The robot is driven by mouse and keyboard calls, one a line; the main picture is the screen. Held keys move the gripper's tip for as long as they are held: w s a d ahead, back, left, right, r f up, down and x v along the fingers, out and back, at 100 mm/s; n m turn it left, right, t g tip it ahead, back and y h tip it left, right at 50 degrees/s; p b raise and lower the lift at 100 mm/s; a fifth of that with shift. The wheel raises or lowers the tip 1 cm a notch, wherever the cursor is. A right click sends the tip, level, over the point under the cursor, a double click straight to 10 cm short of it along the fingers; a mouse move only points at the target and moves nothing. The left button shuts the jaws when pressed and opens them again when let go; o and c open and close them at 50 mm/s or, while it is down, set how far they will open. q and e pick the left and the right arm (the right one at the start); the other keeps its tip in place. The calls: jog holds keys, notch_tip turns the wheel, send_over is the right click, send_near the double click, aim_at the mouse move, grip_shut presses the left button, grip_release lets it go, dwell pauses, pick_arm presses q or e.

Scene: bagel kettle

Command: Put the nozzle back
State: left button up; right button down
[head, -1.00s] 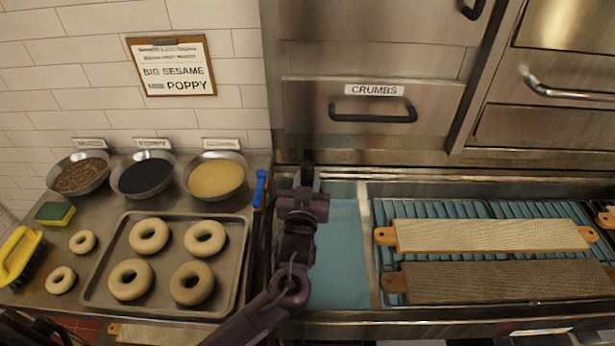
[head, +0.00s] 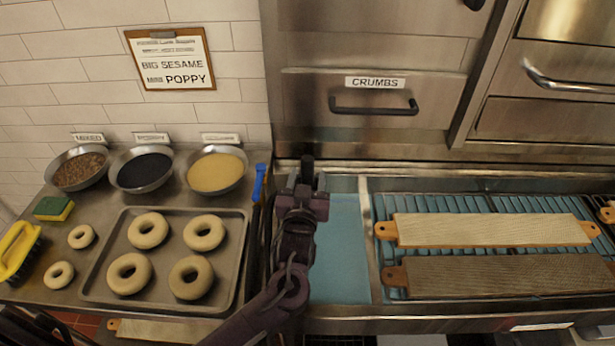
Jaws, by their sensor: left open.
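My left gripper (head: 307,172) is over the left end of the blue-floored basin, pointing away toward the steel wall below the crumbs drawer. Its jaws are open, and I see nothing held between them. A blue-handled thing (head: 259,183) stands upright at the right edge of the left counter, just left of my gripper and apart from it; I cannot tell whether it is the nozzle. Its lower part runs down into the dark gap beside my arm. No other nozzle can be made out. My right gripper is not in view.
A tray (head: 236,262) with several bagels lies on the left counter, with bowls of mixed, poppy and sesame toppings (head: 215,170) behind it. Two boards (head: 490,230) lie over the rack at right. The crumbs drawer handle (head: 374,107) juts out above the basin.

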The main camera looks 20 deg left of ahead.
aim_at(306, 181)
pick_arm(q)
jog(key=s, duration=0.2)
jog(key=s+b, duration=0.1)
jog(key=s, duration=0.1)
jog(key=s+d+b, duration=0.1)
jog(key=s, duration=0.1)
jog(key=shift+s+r, duration=0.1)
jog(key=shift+s, duration=0.3)
jog(key=shift+d, duration=0.1)
